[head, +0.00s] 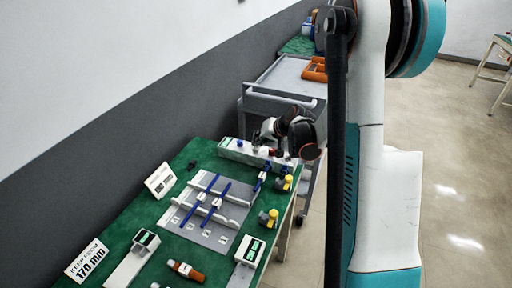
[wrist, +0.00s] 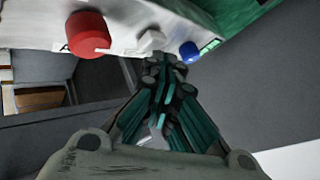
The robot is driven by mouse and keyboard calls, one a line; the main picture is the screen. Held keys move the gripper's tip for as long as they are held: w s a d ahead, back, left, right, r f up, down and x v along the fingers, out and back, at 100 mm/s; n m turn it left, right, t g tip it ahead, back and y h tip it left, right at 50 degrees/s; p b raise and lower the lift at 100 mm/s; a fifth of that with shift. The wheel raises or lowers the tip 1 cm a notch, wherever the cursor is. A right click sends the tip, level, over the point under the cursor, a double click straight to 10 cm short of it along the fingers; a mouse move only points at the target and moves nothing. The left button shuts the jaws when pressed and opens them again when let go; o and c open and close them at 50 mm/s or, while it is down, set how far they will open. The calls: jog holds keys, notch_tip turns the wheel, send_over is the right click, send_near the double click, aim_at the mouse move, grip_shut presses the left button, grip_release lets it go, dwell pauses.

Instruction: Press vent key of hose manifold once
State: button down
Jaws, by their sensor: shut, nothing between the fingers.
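The hose manifold is most likely the long white box (head: 232,151) at the far end of the green table in the head view. In the wrist view its white face (wrist: 125,22) carries a large red knob (wrist: 88,34), a small white key (wrist: 151,40) and a blue knob (wrist: 189,50). I cannot read which one is the vent key. My gripper (wrist: 167,64) is shut and empty, its tips just below the white and blue parts; I cannot tell whether they touch. In the head view my gripper (head: 262,136) is over the box, partly hidden by my wrist.
The green table (head: 120,222) holds a grey board (head: 212,238) with blue-handled valves, yellow-topped parts (head: 270,217) and a "keep from 170 mm" sign (head: 87,261). A grey cart (head: 285,80) stands beyond. The wall is close on the left.

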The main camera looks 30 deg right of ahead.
jog(key=shift+r, duration=0.5)
jog(key=shift+r+p, duration=1.75)
jog(key=shift+r, duration=0.7)
